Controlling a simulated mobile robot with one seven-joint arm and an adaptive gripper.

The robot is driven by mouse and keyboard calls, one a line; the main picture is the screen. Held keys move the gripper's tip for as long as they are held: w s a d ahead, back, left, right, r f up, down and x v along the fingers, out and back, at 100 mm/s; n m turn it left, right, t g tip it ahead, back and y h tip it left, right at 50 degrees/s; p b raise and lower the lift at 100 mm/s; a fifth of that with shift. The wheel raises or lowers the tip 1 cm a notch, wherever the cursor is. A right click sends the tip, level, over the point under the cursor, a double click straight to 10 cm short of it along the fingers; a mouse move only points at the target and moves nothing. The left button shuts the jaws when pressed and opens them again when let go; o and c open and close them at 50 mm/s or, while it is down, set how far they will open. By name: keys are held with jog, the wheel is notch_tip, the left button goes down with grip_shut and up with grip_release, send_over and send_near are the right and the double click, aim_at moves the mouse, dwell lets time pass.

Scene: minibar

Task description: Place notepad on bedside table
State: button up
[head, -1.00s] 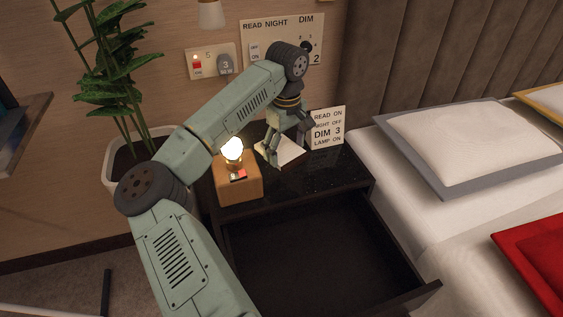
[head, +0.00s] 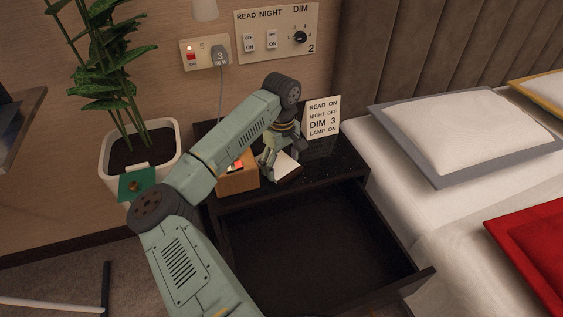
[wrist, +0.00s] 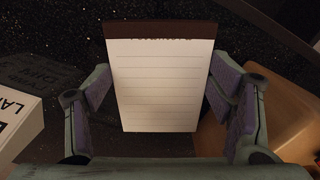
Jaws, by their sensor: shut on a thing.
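A wooden lamp box (head: 238,180) stands close left of the gripper. A lettered card (head: 322,118) stands behind right. The drawer (head: 310,245) is pulled out, empty. The bed (head: 420,190) is right, a potted plant (head: 140,155) left. The right tabletop is clear.

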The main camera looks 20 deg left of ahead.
jog(key=o, duration=0.9)
jog(key=shift+f, duration=0.1)
